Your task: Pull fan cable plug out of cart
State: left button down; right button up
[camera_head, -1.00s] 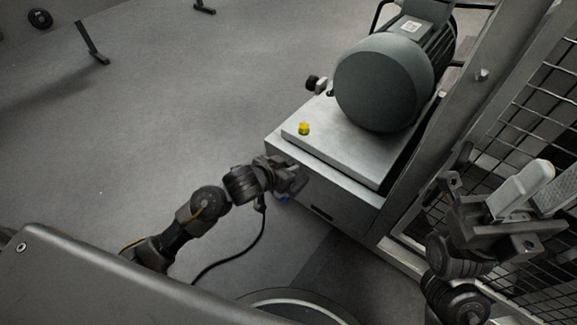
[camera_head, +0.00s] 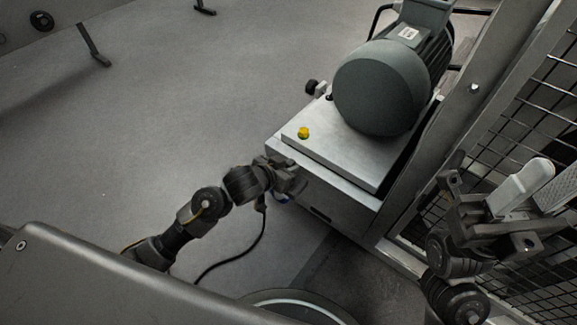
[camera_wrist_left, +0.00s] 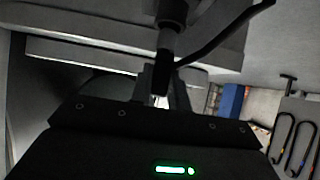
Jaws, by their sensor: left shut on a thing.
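The cart (camera_head: 330,195) is a grey metal box with a light top plate, at the right of centre in the head view. My left gripper (camera_head: 290,183) is at the cart's near left side, below the top edge. In the left wrist view, the dark fan cable plug (camera_wrist_left: 163,68) is between its fingers, which are shut on it. The black cable (camera_wrist_left: 222,38) leads away to the upper right there; in the head view it hangs down to the floor (camera_head: 245,256). Whether the plug is still seated is hidden. My right gripper (camera_head: 490,215) is at the right; its jaws are unclear.
A big grey motor (camera_head: 380,85) and a yellow knob (camera_head: 303,133) are on the cart top. A metal frame with wire mesh (camera_head: 540,115) stands close by my right arm. The floor (camera_head: 150,130) left of the cart is clear.

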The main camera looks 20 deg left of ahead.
pick_arm(q)
jog(key=shift+r+p, duration=1.45)
jog(key=shift+p, duration=0.1)
